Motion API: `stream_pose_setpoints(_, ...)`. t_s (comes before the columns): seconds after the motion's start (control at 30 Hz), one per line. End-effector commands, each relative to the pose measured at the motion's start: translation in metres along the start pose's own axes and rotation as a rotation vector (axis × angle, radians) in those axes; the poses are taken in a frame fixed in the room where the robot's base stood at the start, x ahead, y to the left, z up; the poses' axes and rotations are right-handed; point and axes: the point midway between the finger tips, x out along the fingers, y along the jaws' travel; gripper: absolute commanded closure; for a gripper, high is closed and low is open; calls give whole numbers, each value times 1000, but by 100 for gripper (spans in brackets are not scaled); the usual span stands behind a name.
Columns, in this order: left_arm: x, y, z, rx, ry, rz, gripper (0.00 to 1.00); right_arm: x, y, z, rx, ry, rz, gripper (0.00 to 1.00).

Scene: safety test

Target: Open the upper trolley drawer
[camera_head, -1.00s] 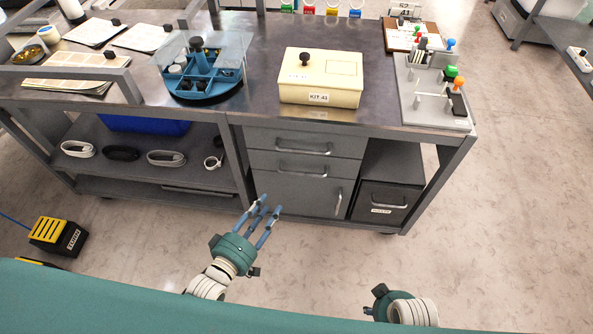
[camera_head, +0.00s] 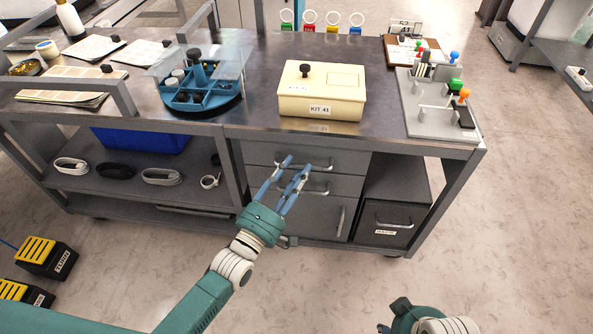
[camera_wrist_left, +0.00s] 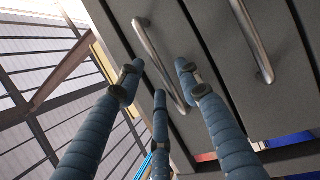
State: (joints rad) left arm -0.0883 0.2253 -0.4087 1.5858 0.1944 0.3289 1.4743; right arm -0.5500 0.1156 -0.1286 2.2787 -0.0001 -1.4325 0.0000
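The trolley's upper drawer (camera_head: 345,160) is a grey front under the worktop, with a bar handle (camera_head: 322,167). It looks shut. A second drawer (camera_head: 350,186) with its own handle lies below, partly hidden by my fingers. My left gripper (camera_head: 291,170) is open, its blue fingers in front of these two drawers. In the left wrist view, the spread fingertips (camera_wrist_left: 160,72) are around or just before one bar handle (camera_wrist_left: 148,45); contact cannot be told. Another handle (camera_wrist_left: 253,40) runs parallel to the right. My right gripper (camera_head: 403,312) is at the bottom edge, its fingers not clear.
On the worktop stand a cream kit box (camera_head: 345,98), a blue round organiser (camera_head: 195,97) and a grey fixture (camera_head: 428,110). A cupboard door (camera_head: 325,222) and a dark waste bin (camera_head: 385,222) are below.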

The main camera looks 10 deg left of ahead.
Motion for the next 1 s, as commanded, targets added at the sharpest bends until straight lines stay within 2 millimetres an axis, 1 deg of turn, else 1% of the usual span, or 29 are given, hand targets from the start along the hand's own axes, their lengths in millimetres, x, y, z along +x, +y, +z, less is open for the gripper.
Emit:
stream_pose_setpoints(0.03, 4, 0, 0, 0, 0, 0, 65, -2, 0, 0, 0, 2, 1, 60)
stream_pose_setpoints(0.13, 8, -1, 0, -1, 0, -2, 65, -4, 0, 0, 0, 1, 1, 60)
stream_pose_setpoints(0.4, 10, 0, 0, -1, 0, -2, 65, -4, 0, 0, 1, 0, 1, 60)
stream_pose_setpoints(0.57, 9, 0, 0, 0, 0, -2, 97, -4, 1, 0, 1, 0, 1, 60)
stream_pose_setpoints(0.6, 9, 0, 0, 0, 0, -2, 100, -4, 1, 0, 1, 0, 1, 60)
stream_pose_setpoints(0.93, 7, 0, 1, 0, 0, -3, 100, -5, 0, -2, 1, 7, 1, 60)
stream_pose_setpoints(0.97, 6, 0, 1, 0, 0, -4, 100, -4, 0, -3, 0, 9, 1, 60)
stream_pose_setpoints(1.0, 4, 1, 2, 0, 0, -4, 100, 3, 0, -1, -1, 2, -1, 60)
